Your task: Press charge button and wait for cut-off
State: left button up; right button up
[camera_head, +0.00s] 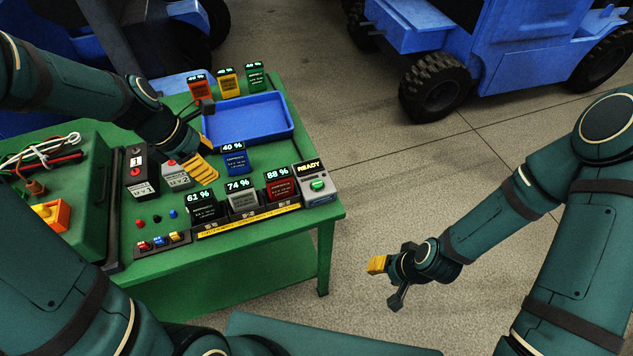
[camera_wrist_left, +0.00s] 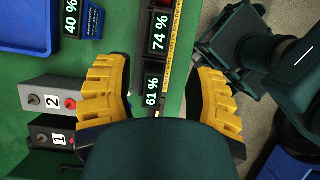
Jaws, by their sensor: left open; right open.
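The charge unit (camera_head: 319,196) stands at the right end of the battery dock. Its display reads READY, and a green button (camera_head: 317,184) sits below it. The dock (camera_head: 248,223) holds a black battery (camera_head: 203,208) at 61 %, a grey battery (camera_head: 241,200) at 74 % and a red battery (camera_head: 279,188) at 88 %. My left gripper (camera_head: 200,162) is open and empty above the bench, left of the charge unit. In the left wrist view my left gripper (camera_wrist_left: 162,92) has its yellow fingers apart, with the 61 % display between them in the picture. My right gripper (camera_head: 383,276) is open and empty over the floor.
A blue battery (camera_head: 235,162) at 40 % stands behind the dock. A blue tray (camera_head: 246,122) and several more batteries are at the back. Boxes 1 (camera_head: 137,172) and 2 (camera_head: 174,178) stand left. The bench's right edge (camera_head: 338,212) drops to bare floor.

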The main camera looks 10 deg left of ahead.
pick_arm(q)
grip_shut()
dwell(1.4)
